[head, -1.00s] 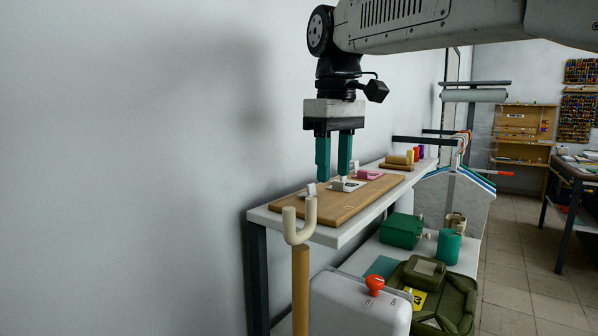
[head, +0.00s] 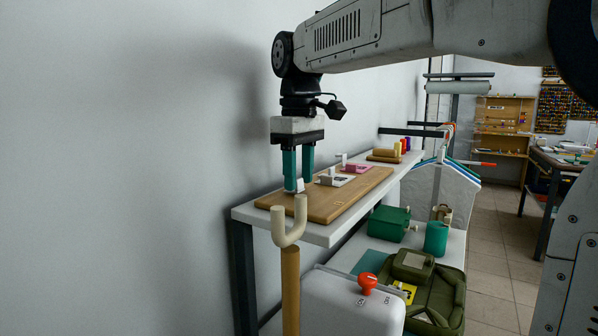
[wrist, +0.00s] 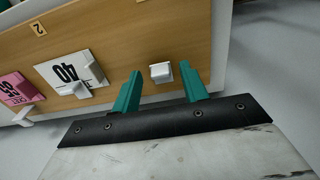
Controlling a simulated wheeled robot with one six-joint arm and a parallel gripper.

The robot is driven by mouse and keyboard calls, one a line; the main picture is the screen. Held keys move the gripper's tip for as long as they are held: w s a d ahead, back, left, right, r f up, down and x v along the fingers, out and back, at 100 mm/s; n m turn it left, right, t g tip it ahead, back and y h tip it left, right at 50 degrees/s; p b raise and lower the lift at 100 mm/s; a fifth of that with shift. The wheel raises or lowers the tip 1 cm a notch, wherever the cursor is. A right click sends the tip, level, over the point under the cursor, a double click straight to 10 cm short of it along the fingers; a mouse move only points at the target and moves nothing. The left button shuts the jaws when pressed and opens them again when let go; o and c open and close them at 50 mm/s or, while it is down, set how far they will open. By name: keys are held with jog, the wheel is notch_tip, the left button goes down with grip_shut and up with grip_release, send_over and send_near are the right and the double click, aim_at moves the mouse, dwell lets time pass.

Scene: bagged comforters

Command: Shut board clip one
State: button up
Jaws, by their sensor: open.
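The wooden board (head: 345,203) lies on the white shelf, with several small white clips along it. The nearest clip (head: 300,185) is a white tab standing up at the board's near end; no card shows under it. In the wrist view this clip (wrist: 161,72) appears between my two fingers, slightly beyond their tips. My gripper (head: 298,190) is open, with teal fingers pointing down at the near end. A white card marked 40 (wrist: 66,68) sits under the neighbouring clip (wrist: 76,91). A number 2 label (wrist: 38,28) is on the board; no number for the nearest clip is visible.
A pink card (head: 355,169) lies farther along the board. A cream forked hook on a wooden pole (head: 290,285) stands close in front of the shelf's near end. A wall runs along the left. Green containers (head: 388,223) are below on the right.

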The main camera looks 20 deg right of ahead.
jog(key=shift+c, duration=0.3)
grip_shut()
jog(key=shift+s+d+f+t+y, duration=0.15)
jog(key=shift+s+t+y, duration=0.2)
jog(key=shift+t, duration=0.35)
jog(key=shift+w, duration=0.1)
jog(key=shift+o, duration=0.3)
grip_release()
